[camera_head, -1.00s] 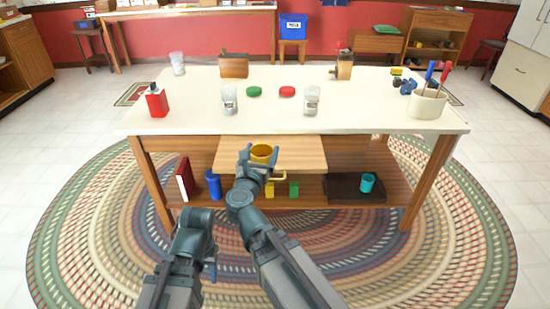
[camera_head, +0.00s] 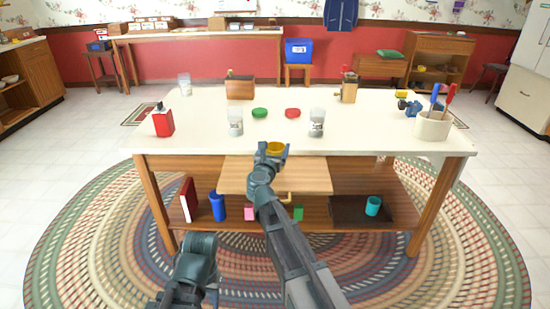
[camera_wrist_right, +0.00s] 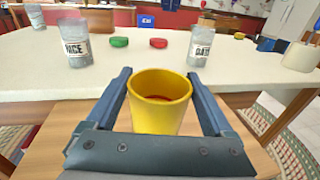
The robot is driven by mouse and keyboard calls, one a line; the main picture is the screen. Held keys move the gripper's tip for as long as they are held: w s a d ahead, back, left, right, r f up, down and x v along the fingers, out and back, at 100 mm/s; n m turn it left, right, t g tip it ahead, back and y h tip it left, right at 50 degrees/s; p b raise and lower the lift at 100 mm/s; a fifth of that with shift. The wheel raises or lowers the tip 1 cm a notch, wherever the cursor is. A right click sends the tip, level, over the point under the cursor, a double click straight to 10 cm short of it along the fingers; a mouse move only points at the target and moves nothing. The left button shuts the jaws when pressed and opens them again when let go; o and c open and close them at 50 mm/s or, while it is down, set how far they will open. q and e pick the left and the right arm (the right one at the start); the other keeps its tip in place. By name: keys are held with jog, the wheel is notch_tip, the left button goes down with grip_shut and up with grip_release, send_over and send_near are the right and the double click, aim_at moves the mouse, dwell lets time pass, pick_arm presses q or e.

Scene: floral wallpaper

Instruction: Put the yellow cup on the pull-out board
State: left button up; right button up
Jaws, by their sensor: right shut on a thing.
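The yellow cup (camera_head: 276,148) is upright between the fingers of my right gripper (camera_head: 272,151). In the right wrist view the cup (camera_wrist_right: 160,98) stands between the two fingers of the right gripper (camera_wrist_right: 160,90), its lower part hidden by the gripper body. The pull-out board (camera_head: 312,176) is a light wooden panel sticking out from under the tabletop front. In the head view the cup overlaps the tabletop's front edge. The board (camera_wrist_right: 60,145) shows below the gripper in the wrist view.
On the white tabletop (camera_head: 380,135) stand a red bottle (camera_head: 163,122), labelled jars (camera_head: 235,121), green and red lids (camera_head: 292,113), and a utensil crock (camera_head: 432,125). The lower shelf holds a blue cylinder (camera_head: 217,207), small blocks and a teal cup (camera_head: 373,206).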

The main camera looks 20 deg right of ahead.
jog(key=shift+f+b, duration=1.85)
jog(key=shift+f, duration=0.05)
jog(key=shift+r, duration=0.15)
jog(key=o, duration=1.2)
jog(key=shift+o, duration=0.2)
jog(key=shift+s+a, duration=0.1)
jog(key=shift+s, duration=0.15)
jog(key=v, duration=1.1)
jog(key=shift+p, duration=0.4)
